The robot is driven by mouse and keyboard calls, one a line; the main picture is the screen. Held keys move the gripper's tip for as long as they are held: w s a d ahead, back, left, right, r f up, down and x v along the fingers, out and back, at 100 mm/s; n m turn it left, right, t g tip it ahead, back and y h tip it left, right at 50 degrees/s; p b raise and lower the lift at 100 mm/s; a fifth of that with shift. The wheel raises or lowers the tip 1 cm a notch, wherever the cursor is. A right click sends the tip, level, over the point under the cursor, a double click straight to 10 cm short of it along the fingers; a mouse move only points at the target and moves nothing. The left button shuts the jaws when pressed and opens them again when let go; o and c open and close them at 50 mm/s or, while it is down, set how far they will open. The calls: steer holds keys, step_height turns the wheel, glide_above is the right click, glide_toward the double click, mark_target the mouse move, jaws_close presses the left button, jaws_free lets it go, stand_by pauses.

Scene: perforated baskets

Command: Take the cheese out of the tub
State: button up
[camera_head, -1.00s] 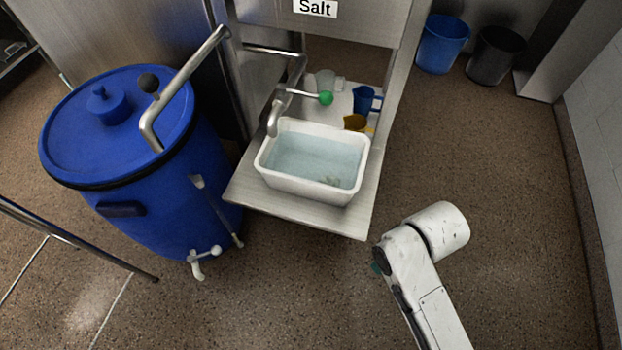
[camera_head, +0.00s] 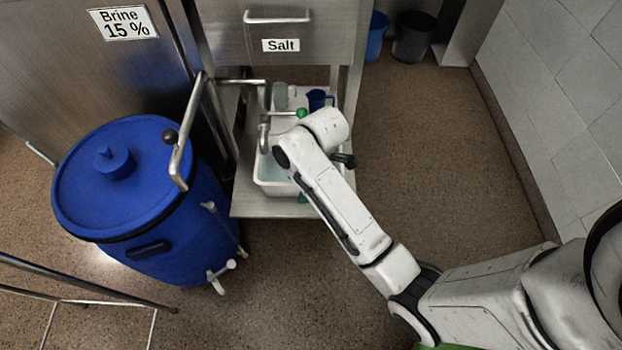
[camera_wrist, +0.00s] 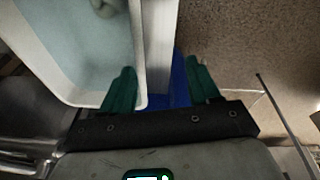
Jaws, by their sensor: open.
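The white tub (camera_head: 259,183) with clear bluish liquid stands on the steel shelf, partly hidden behind my arm in the head view. In the wrist view the tub (camera_wrist: 139,55) fills the upper left. A pale lump (camera_wrist: 104,6) lies in its liquid at the top edge, cut off by the frame; it may be the cheese, but I cannot tell for sure. My gripper (camera_wrist: 160,82) shows two green fingers spread apart with nothing gripped between them. The left finger overlaps the tub's near corner in the picture; I cannot tell whether they touch.
A large blue lidded barrel (camera_head: 120,180) stands left of the shelf. A metal tap with a green knob (camera_head: 301,113) hangs over the tub's back left. A blue jug (camera_head: 317,99) stands behind the tub. The steel shelf (camera_head: 270,209) ends just in front. Floor to the right is open.

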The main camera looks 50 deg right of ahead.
steer(key=w+d+n+g, duration=0.2)
steer(key=d+n, duration=0.4)
steer(key=d, duration=0.4)
steer(key=f+b, duration=0.1)
steer(key=f, duration=0.2)
steer(key=a+f+b, duration=0.1)
steer(key=f, duration=0.2)
steer(key=f+b, duration=0.1)
steer(key=f, duration=0.3)
steer(key=shift+w+a, duration=0.15)
steer(key=c, duration=0.9)
steer(key=shift+r, duration=0.15)
